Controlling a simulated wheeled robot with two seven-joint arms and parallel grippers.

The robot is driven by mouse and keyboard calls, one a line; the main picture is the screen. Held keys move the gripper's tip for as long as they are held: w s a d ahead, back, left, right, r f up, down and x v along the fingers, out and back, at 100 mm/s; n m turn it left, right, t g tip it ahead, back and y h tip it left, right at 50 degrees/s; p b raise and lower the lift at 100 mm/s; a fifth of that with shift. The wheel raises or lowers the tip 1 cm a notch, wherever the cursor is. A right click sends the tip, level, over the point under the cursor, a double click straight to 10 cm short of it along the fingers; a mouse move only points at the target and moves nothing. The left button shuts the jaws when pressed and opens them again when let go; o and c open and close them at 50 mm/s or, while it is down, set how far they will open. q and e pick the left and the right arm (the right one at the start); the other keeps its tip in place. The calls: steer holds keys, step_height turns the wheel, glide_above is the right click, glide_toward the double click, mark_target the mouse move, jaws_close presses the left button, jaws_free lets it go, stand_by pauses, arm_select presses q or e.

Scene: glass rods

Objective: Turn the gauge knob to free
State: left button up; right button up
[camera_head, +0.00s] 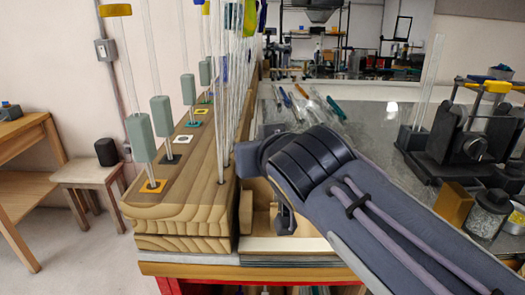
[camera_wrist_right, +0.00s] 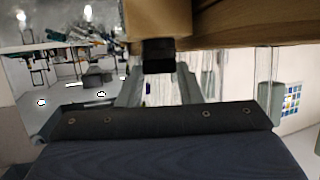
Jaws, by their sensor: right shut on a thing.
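My right arm comes in from the right in the head view, and its gripper (camera_head: 284,218) points down beside the wooden rod rack (camera_head: 190,205). In the right wrist view the gripper (camera_wrist_right: 158,66) is shut on a small black block (camera_wrist_right: 158,52), which looks like the gauge knob. The block sits against a wooden face (camera_wrist_right: 158,18). In the head view the arm hides the knob, and I cannot read any marking or its turn angle. My left gripper is not in view.
Several tall glass rods (camera_head: 228,100) stand in the rack, close to my right wrist. Grey-green blocks (camera_head: 139,138) sit on rods at the left. A dark fixture (camera_head: 465,140) and a glass jar (camera_head: 488,213) stand on the grey bench at the right.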

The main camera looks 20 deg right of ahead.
steer(key=shift+m+h, duration=0.3)
steer(key=o, duration=1)
steer(key=shift+c, duration=0.2)
steer(key=shift+s, duration=0.1)
steer(key=v, duration=0.7)
steer(key=shift+s+r, duration=0.2)
steer(key=shift+s, duration=0.1)
